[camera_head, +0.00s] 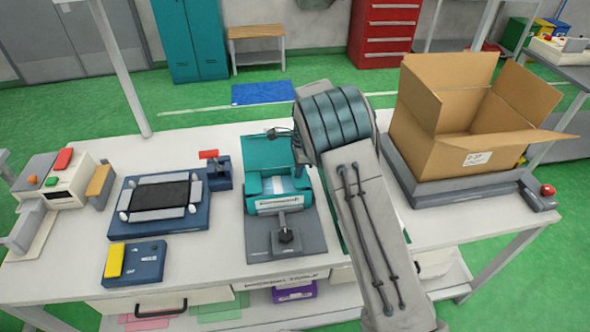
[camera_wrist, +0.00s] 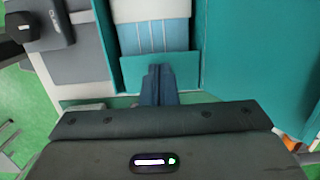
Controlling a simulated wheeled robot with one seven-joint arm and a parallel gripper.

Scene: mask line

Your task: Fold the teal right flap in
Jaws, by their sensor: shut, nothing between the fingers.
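The teal carton (camera_head: 272,186) lies open on a grey fixture (camera_head: 262,240), with light blue and white sheets inside. In the head view my arm covers its right side, and only a thin teal-green edge shows at the right. The wrist view shows a short teal wall (camera_wrist: 183,72) and the light blue sheets (camera_wrist: 150,38). A wide teal panel (camera_wrist: 255,65) spreads at the right there; I cannot tell which flap it is. My gripper (camera_wrist: 158,72) is shut and empty, its fingertips overlapping the short wall. Contact is unclear. The head view hides the fingertips.
A dark clamp (camera_head: 286,236) stands at the fixture's front. A blue fixture with a black plate (camera_head: 160,195) and a blue-yellow box (camera_head: 133,262) are at the left. An open cardboard box (camera_head: 455,125) sits on a grey platform (camera_head: 460,190) at the right.

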